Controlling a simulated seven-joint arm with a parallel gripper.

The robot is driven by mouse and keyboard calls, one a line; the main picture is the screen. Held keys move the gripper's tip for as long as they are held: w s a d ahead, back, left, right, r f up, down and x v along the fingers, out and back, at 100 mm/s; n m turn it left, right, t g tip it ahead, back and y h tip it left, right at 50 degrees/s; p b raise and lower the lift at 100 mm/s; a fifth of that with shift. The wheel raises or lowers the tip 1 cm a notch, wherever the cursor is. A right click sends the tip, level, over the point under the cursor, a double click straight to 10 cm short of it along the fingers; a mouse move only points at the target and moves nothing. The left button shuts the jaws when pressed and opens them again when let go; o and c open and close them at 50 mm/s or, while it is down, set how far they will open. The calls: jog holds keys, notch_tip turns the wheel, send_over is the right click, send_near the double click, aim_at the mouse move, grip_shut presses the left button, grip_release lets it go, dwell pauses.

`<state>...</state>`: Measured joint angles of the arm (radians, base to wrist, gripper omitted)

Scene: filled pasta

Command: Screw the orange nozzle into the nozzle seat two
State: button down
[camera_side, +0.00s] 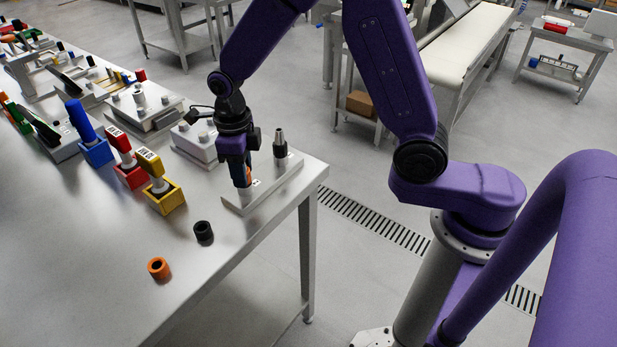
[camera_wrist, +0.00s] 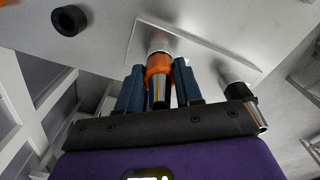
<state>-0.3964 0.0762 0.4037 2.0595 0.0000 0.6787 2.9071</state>
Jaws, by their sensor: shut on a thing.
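My gripper (camera_side: 240,170) points down over a pale plate (camera_side: 286,188) near the table's right corner. It is shut on the orange nozzle (camera_wrist: 158,64), which has an orange collar and a metal tip pointing up between the fingers in the wrist view. The fingers (camera_wrist: 159,72) flank the collar on both sides. The nozzle stands over a pale round seat (camera_side: 245,191), seemingly upright and in line with it. Whether its thread is engaged cannot be told. In the side view the fingers hide most of the nozzle. The label beside the seat is too small to read.
A black nozzle with a metal tip (camera_side: 280,146) stands on the same plate behind my gripper. A black ring (camera_side: 203,232) and an orange ring (camera_side: 159,269) lie on the table in front. Yellow (camera_side: 166,200), red and blue holders stand to the left.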

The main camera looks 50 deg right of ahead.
jog(key=shift+m, duration=0.8)
jog(key=c, duration=0.7)
grip_release()
jog(key=shift+o, duration=0.2)
